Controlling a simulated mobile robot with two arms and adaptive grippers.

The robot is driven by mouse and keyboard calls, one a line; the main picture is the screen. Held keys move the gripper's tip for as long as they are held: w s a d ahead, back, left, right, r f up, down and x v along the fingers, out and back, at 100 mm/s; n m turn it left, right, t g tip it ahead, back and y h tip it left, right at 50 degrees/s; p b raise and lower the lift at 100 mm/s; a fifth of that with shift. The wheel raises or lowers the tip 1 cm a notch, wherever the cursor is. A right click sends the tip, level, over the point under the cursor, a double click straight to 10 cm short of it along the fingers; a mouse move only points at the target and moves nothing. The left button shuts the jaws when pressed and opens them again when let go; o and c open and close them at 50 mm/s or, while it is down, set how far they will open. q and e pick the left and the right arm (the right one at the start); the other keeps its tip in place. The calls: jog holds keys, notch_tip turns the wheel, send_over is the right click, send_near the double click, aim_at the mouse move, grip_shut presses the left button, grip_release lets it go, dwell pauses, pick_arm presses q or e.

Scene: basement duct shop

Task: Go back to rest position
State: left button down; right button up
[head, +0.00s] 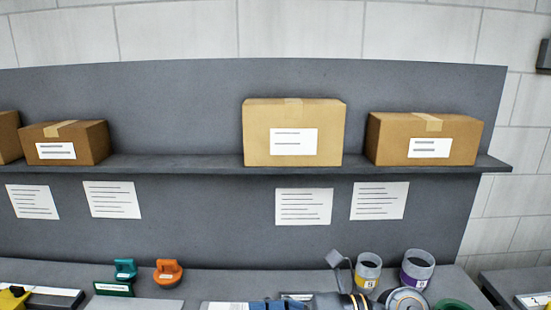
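The view faces a grey workbench (225,282) with a grey back panel (180,100). A shelf (205,162) runs across the panel. On it stand a light cardboard box (258,135), a brown box to its right (392,140), a brown box to its left (92,140) and a partly cut-off box at the left edge (8,137).
The bench's back edge holds a teal item (125,268), an orange item (168,271), a yellow-labelled cup (368,270) and a purple-banded cup (417,268). A dark square-headed item (335,258) rises beside the cups. Another surface (515,283) lies at right, beyond a gap.

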jog(key=w+d+r+m+t, duration=0.3)
jog(key=d+m+t, duration=0.1)
jog(key=m+t, duration=0.6)
jog(key=w+d+r+m+t, duration=0.35)
jog(key=m+t, duration=0.35)
jog(key=m, duration=0.5)
jog(key=d+f+m+g+h, duration=0.1)
jog(key=d+f+m+h, duration=1.2)
jog(key=f+m+h, duration=0.5)
jog(key=s+d+f+m+g+y, duration=0.1)
jog(key=s+f+m+g, duration=0.4)
jog(key=s+f, duration=0.5)
jog(key=s+d+f+m+g, duration=0.25)
jog(key=s+f+g, duration=0.5)
jog(key=s, duration=0.45)
notch_tip(320, 180, down, 31)
jog(key=a+g+b, duration=0.1)
jog(key=b, duration=0.4)
jog(key=s+d+f+g+b, duration=0.1)
jog(key=s+d+f+b, duration=0.2)
jog(key=s+f, duration=1.5)
notch_tip(320, 180, down, 4)
jog(key=shift+r+b, duration=0.1)
jog(key=shift+b, duration=0.9)
